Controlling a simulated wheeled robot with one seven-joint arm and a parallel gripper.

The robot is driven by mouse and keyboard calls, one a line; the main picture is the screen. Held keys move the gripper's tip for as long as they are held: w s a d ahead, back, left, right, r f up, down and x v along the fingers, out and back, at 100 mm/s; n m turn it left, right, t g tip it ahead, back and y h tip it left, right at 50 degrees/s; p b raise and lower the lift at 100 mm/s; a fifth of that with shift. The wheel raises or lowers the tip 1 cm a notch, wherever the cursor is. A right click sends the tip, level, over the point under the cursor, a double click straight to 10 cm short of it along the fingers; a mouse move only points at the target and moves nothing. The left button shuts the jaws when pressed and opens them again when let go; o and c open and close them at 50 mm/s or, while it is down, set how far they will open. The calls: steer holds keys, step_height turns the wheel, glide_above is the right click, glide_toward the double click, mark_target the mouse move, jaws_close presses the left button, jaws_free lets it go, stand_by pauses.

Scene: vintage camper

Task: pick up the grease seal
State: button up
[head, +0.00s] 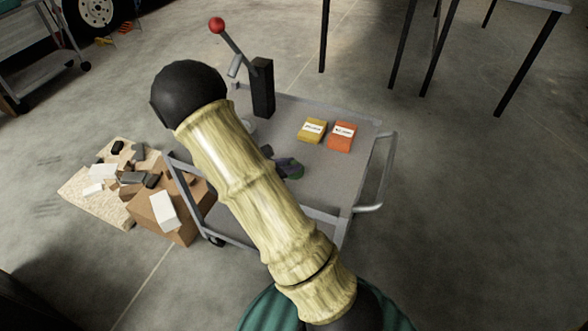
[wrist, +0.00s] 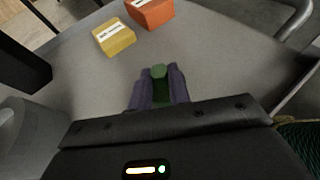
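A small green piece, which I take to be the grease seal (wrist: 159,72), sits between the two dark purple-grey fingers of my gripper (wrist: 159,88) in the wrist view. It fills the gap, and its rounded end shows at the fingertips. The fingers look closed against both its sides. In the head view my gripper (head: 290,168) is over the grey cart top (head: 330,180), with a bit of green (head: 298,174) at its tips. My arm hides part of the cart. I cannot tell whether the green piece touches the cart.
A yellow box (head: 312,130) and an orange box (head: 342,136) with white labels lie beyond my gripper. A black post (head: 262,88) with a red-knobbed lever stands at the cart's far left. Cardboard boxes (head: 160,208) are on the floor at left. The cart's right side is clear.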

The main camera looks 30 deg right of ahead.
jaws_close()
steer(key=shift+r, duration=0.1)
step_height(320, 180, up, 10)
steer(key=p, duration=0.3)
steer(key=shift+p, duration=0.3)
